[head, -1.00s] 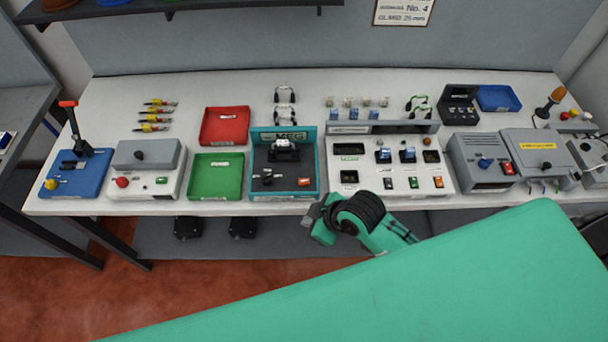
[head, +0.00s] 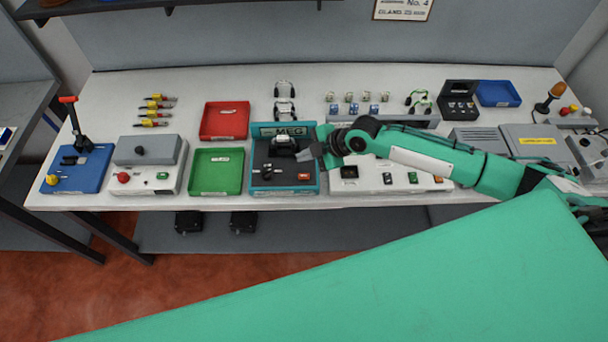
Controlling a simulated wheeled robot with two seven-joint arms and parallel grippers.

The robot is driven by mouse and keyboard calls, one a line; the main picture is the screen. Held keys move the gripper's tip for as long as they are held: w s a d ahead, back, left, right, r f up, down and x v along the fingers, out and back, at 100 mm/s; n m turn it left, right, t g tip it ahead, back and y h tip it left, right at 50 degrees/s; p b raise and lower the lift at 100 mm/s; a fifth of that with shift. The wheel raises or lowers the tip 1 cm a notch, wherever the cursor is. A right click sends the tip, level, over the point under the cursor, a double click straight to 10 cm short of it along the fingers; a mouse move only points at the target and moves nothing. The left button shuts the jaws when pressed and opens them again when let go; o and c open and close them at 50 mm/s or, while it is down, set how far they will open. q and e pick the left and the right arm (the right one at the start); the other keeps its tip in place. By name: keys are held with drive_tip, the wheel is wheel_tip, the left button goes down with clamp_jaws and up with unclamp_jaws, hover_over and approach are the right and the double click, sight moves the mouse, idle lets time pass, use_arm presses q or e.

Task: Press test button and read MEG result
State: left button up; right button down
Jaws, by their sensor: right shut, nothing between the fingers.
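The MEG station (head: 256,183) is a teal-edged box with a dark panel at the middle of the bench; its back wall carries a partly hidden sign with MEG lettering. A black and pale device (head: 283,142) sits in it. A small orange-red button (head: 304,177) is at its front right, and a small black part (head: 267,170) is at its front left. No readout on it is legible. My right gripper (head: 309,154) is shut and empty, over the station's right edge, above and behind the button and apart from it. My left gripper is not in view.
The green tray (head: 215,190) and red tray (head: 225,105) lie left of the station. My right arm crosses over the white test panel (head: 375,186) and hides its upper part. The grey box unit (head: 535,145) stands farther right. Bare bench shows at the back left.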

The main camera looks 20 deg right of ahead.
drive_tip(key=shift+w+d+r, duration=0.1)
drive_tip(key=shift+w+d, duration=0.4)
drive_tip(key=shift+d, duration=0.1)
drive_tip(key=b, duration=0.5)
hover_over(308, 176)
wheel_tip(308, 176, down, 8)
drive_tip(key=shift+a+r, duration=0.1)
drive_tip(key=shift+f+b, duration=0.4)
drive_tip(key=shift+f, duration=0.1)
idle(1.4)
drive_tip(key=shift+f+b, duration=0.4)
drive_tip(key=shift+b, duration=0.1)
